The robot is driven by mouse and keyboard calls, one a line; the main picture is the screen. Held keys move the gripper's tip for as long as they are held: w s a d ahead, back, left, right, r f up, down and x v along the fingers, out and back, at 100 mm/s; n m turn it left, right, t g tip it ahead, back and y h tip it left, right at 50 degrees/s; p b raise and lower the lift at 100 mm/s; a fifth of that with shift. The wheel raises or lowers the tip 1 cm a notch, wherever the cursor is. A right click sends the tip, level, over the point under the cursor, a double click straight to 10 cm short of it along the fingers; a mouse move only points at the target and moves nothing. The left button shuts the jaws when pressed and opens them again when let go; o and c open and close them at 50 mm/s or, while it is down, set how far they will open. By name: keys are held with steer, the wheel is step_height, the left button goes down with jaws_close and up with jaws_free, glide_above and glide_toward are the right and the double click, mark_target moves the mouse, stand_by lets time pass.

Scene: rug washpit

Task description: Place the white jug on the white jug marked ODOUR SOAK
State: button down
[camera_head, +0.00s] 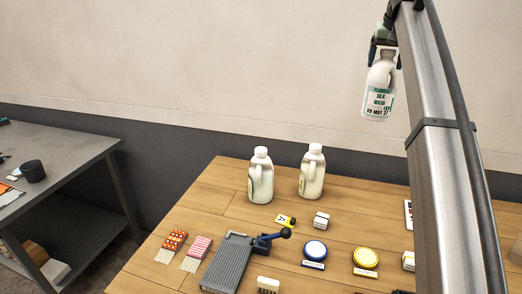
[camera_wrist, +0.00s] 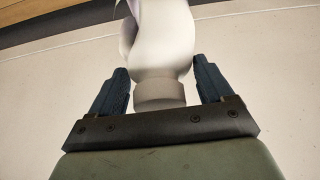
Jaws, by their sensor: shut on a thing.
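My gripper (camera_head: 383,46) is high above the wooden table, shut on a white jug (camera_head: 379,90) held upright by its top. The held jug's label reads SILK WASH with a date line below; part of its top is hidden by the gripper. In the wrist view the same jug (camera_wrist: 165,50) sits between the two dark fingers of my gripper (camera_wrist: 165,95). Two more white jugs stand upright on the table, a left one (camera_head: 261,178) and a right one (camera_head: 312,173). Their handles face the camera and no ODOUR SOAK marking is readable on either.
A grey bench (camera_head: 75,160) stands at left. My arm hides the right side.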

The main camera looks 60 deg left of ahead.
steer(key=shift+r, duration=1.4)
steer(key=s+a+n, duration=0.1)
steer(key=s+a, duration=0.5)
steer(key=s, duration=0.5)
steer(key=s+a+n+g, duration=0.1)
steer(key=s+a+n, duration=0.1)
steer(key=s+a, duration=0.65)
steer(key=s+a+n, duration=0.1)
steer(key=s+a, duration=0.3)
steer(key=s, duration=0.9)
step_height(320, 180, down, 15)
steer(key=shift+s+y, duration=0.15)
steer(key=shift+y, duration=0.25)
steer(key=shift+f, duration=0.15)
jaws_free()
steer(key=shift+f, duration=0.1)
steer(key=v, duration=1.2)
steer(key=shift+w+r, duration=0.2)
steer(key=shift+w, duration=0.05)
